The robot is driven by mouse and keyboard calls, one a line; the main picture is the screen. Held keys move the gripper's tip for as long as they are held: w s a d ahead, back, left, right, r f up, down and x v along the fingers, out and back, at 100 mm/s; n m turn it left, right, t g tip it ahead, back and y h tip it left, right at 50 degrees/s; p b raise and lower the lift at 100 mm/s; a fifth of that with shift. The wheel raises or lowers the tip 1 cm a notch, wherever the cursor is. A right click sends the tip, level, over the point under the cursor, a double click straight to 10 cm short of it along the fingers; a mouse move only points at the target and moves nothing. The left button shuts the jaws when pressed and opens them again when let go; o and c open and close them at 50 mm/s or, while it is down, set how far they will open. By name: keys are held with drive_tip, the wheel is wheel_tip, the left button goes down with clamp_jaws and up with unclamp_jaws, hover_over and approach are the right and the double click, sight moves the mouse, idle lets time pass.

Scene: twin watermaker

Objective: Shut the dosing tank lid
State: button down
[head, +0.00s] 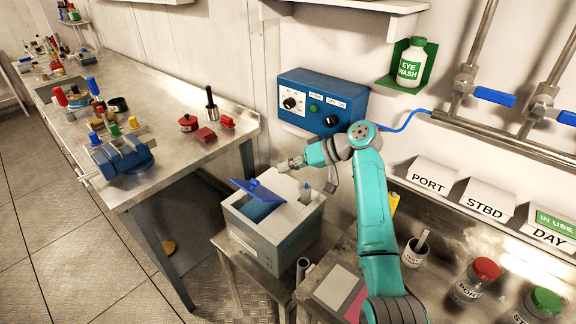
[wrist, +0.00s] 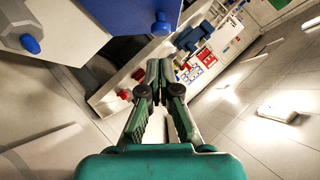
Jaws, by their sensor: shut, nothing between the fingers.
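The dosing tank (head: 262,245) is a pale grey box on a low stand, left of my arm in the head view. Its blue lid (head: 266,194) is tilted up, with a gap over the blue opening below. My gripper (head: 283,165) is shut and empty, just above and behind the lid; I cannot tell whether they touch. In the wrist view, my fingertips (wrist: 160,66) are together, and the blue lid with its knob (wrist: 125,14) appears at the top. The pale tank top (wrist: 50,22) with a blue knob is at upper left.
A steel workbench (head: 160,170) with a blue vise (head: 122,157) and red parts stands left of the tank. A blue control box (head: 322,98) is on the wall behind my gripper. A counter with capped bottles (head: 473,283) lies to the right. Open floor lies at lower left.

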sight(255, 194)
drive_tip(key=x, duration=0.7)
drive_tip(key=shift+a+f, duration=0.1)
drive_tip(key=shift+a, duration=0.1)
drive_tip(key=shift+a+f, duration=0.1)
drive_tip(key=shift+s+a+f+n+t+h, duration=0.45)
drive_tip(key=shift+s+a+n+t+h, duration=0.2)
drive_tip(key=shift+s, duration=0.2)
drive_tip(key=shift+s+a+f+n+t+h, duration=0.25)
drive_tip(key=shift+s+a+f+t+h, duration=0.1)
drive_tip(key=shift+s+f+h, duration=0.1)
drive_tip(key=shift+s+a+f, duration=0.15)
drive_tip(key=shift+s+f, duration=0.1)
drive_tip(key=shift+s, duration=0.05)
drive_tip(key=shift+s+a+f+n+t+h, duration=0.4)
drive_tip(key=shift+s+f+n+t+h, duration=0.15)
drive_tip(key=shift+f+t, duration=0.2)
drive_tip(key=shift+s+a+f, duration=0.25)
drive_tip(key=shift+f, duration=0.5)
drive_tip(key=shift+s, duration=0.1)
